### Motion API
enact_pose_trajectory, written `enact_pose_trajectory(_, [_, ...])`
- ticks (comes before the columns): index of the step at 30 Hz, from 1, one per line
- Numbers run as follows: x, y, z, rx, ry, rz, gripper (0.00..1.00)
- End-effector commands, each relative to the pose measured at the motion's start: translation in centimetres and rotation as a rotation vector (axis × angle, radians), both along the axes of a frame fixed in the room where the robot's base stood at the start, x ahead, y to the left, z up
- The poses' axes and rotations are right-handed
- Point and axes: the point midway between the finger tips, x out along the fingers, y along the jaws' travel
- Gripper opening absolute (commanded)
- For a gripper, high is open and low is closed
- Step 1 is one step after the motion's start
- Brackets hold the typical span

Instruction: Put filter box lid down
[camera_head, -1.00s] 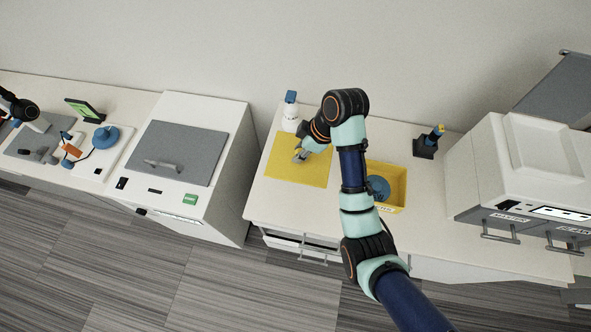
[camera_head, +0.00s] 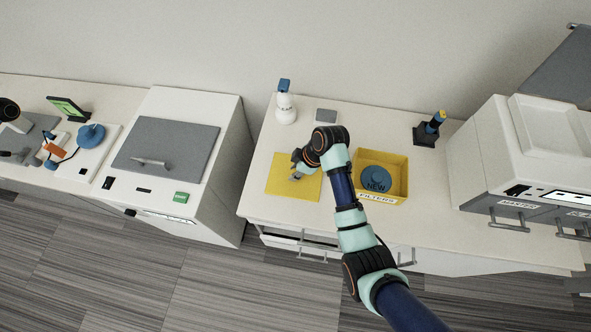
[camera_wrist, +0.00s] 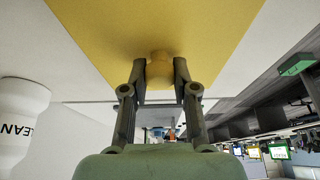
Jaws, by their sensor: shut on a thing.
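The filter box lid (camera_head: 283,185) is a flat yellow plate with a small yellow knob (camera_wrist: 160,68). My gripper (camera_head: 296,174) is shut on the knob, with one finger on each side in the wrist view. The lid is over the left part of the white counter, to the left of the filter box. I cannot tell whether it touches the counter. The yellow filter box (camera_head: 398,197) stands open on the counter right of my wrist, with a blue round filter marked NEW (camera_head: 375,177) inside.
A white spray bottle (camera_head: 286,108) stands behind the lid, and a small grey pad (camera_head: 326,116) lies to its right. A black holder with a blue and yellow item (camera_head: 430,130) is at the back right. A white machine (camera_head: 165,160) borders the counter on the left.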

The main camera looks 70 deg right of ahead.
Motion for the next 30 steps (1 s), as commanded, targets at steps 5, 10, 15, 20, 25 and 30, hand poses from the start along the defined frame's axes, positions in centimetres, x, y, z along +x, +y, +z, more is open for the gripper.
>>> enact_pose_trajectory(5, [0.0, 0.0, 0.1, -0.001, -0.001, 0.001, 0.00])
enact_pose_trajectory(10, [0.0, 0.0, -0.1, -0.001, 0.000, 0.001, 0.40])
enact_pose_trajectory(15, [0.0, 0.0, -0.1, -0.001, -0.001, 0.001, 0.53])
enact_pose_trajectory(20, [0.0, 0.0, -0.1, -0.001, -0.001, 0.001, 0.53])
enact_pose_trajectory(25, [-0.3, -0.2, 1.4, -0.004, -0.003, -0.001, 0.53])
enact_pose_trajectory(30, [-1.9, -0.5, 5.3, -0.006, -0.003, -0.002, 0.53])
